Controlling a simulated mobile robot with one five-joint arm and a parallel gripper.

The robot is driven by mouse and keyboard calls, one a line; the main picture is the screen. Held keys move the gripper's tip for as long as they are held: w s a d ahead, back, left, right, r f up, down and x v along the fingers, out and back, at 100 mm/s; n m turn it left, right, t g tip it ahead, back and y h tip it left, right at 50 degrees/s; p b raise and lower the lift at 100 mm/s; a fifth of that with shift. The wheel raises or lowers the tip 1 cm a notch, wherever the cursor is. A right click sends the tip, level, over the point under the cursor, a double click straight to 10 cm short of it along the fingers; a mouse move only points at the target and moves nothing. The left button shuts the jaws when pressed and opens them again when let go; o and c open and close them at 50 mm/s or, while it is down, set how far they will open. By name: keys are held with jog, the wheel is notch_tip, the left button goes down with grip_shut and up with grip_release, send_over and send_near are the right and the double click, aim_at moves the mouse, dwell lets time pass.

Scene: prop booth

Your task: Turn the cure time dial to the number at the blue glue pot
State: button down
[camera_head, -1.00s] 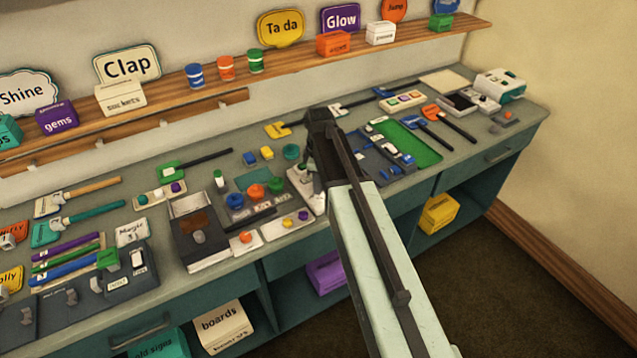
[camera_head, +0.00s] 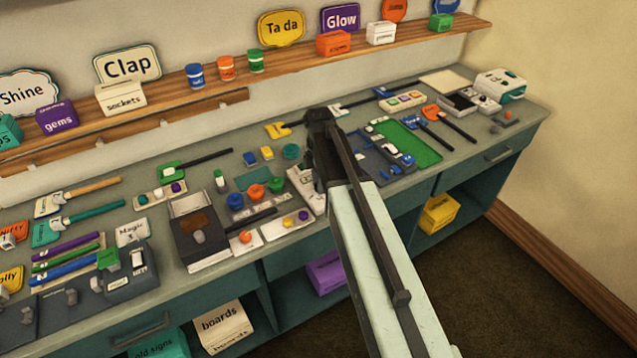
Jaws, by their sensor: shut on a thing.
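A pale unit (camera_head: 304,186) stands near the bench's front edge, partly covered by my arm. My gripper (camera_head: 319,184) points down over it and is shut, apparently on the unit's dial, which is hidden behind the jaws. The blue glue pot (camera_head: 236,201) stands on the bench to the left, beside an orange pot (camera_head: 257,192) and a green pot (camera_head: 276,185). The number at the blue pot is too small to read.
A shelf (camera_head: 290,72) runs along the wall behind.

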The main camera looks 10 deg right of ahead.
dwell(0.4)
jog(key=c, duration=1.1)
grip_release()
notch_tip(320, 180, up, 8)
jog(key=p, duration=0.8)
jog(key=shift+f, duration=0.1)
